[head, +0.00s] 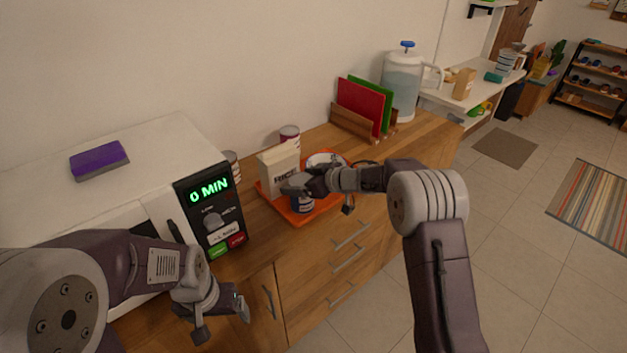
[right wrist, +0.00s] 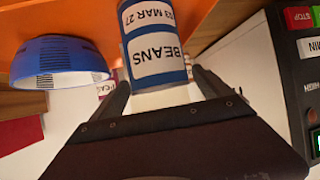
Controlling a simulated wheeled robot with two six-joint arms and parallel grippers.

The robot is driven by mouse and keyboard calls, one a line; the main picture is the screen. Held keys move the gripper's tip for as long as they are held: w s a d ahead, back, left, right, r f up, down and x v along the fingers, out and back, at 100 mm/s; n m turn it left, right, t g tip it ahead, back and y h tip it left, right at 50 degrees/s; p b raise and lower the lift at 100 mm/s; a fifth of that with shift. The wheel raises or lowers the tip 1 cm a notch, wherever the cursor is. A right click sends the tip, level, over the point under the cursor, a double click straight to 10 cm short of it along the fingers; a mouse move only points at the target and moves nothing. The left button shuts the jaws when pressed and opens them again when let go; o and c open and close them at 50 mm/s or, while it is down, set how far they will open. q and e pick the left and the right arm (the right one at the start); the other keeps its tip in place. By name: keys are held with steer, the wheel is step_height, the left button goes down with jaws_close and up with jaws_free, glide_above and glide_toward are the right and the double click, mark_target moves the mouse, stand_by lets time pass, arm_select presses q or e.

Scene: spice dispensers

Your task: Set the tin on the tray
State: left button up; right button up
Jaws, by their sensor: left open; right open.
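A blue tin with a white BEANS label (right wrist: 154,45) stands on the orange tray in the right wrist view, which is turned over. In the head view the tin (head: 302,206) shows low under my right gripper, near the tray's front edge. The orange tray (head: 300,219) lies on the wooden counter. My right gripper (head: 303,187) is open, with its fingers (right wrist: 160,88) on either side of the tin; I cannot tell whether they touch it. My left gripper (head: 222,318) is open and empty, low in front of the cabinet and microwave.
A RICE box (head: 279,172) and a bowl (head: 325,159) are on the tray, the bowl blue in the wrist view (right wrist: 60,62). Other tins (head: 290,133) (head: 232,162) stand behind. The microwave (head: 150,165) is left; a rack of boards (head: 362,107) and a water jug (head: 402,85) are beyond.

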steer(key=p+v, duration=0.1)
steer(key=v, duration=0.9)
steer(key=shift+f, duration=0.1)
steer(key=d+m+t+h, duration=0.2)
steer(key=d+m+h, duration=0.2)
steer(key=d+h, duration=0.15)
steer(key=s+d+f+m+g+h, duration=0.2)
steer(key=s+d+f, duration=0.15)
steer(key=s, duration=0.25)
steer(key=s+d+f+m+g+h, duration=0.1)
steer(key=s+d+f+m+h, duration=0.1)
steer(key=s+d+f, duration=0.3)
steer(key=s+a+f+m+g, duration=0.1)
steer(key=s+a+g, duration=0.15)
steer(key=s, duration=0.65)
steer(key=s+a+f+m+g, duration=0.15)
steer(key=s+g, duration=0.25)
steer(key=s, duration=0.5)
step_height(320, 180, up, 6)
steer(key=p, duration=0.6)
steer(key=shift+r+n+y+p, duration=0.15)
steer(key=shift+n+y+p, duration=0.2)
steer(key=shift+p, duration=0.05)
